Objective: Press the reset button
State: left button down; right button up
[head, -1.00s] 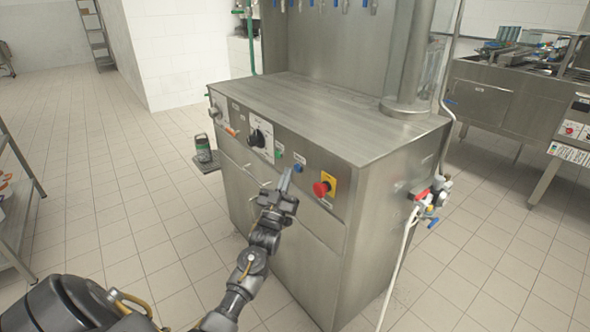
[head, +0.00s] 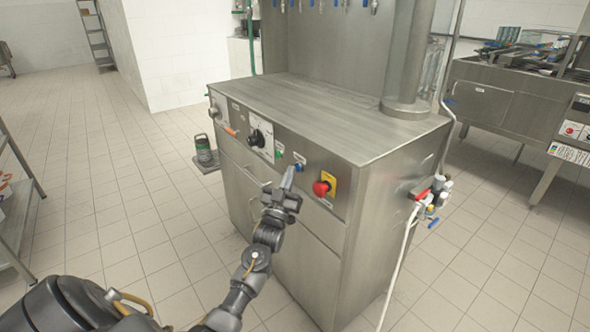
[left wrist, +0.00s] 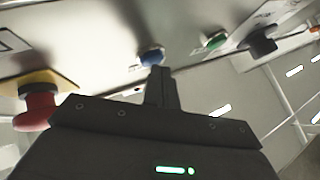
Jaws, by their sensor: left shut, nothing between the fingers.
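The stainless steel machine (head: 275,220) carries a row of controls on its front panel. The blue button (head: 299,167) sits between the green button (head: 279,150) and the red emergency stop knob (head: 321,188) on its yellow plate. My left gripper (head: 288,176) is shut and empty, its fingertips just in front of and slightly below the blue button in the head view. In the left wrist view the blue button (left wrist: 152,56) is just beyond the fingertips (left wrist: 160,72); I cannot tell whether they touch it. No label that I can read names the reset button. My right gripper is out of view.
The red knob (left wrist: 38,108) is close to the left of the gripper in the wrist view. A black rotary switch (head: 257,138) is further along the panel. Valves and a white hose (head: 400,262) are at the machine's right side. The tiled floor in front is clear.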

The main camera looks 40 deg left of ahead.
pick_arm(q)
jog(key=shift+w, duration=0.1)
dwell(0.3)
jog(key=shift+s+a+p, duration=0.15)
jog(key=shift+s+p, duration=0.25)
jog(key=shift+s, duration=0.25)
jog(key=shift+s, duration=0.1)
jog(key=s+p, duration=0.1)
jog(key=s, duration=0.1)
jog(key=s+a+p, duration=0.1)
jog(key=s+p, duration=0.1)
jog(key=s, duration=0.1)
jog(key=shift+s+a, duration=0.3)
jog(key=shift+a, duration=0.1)
dwell(0.5)
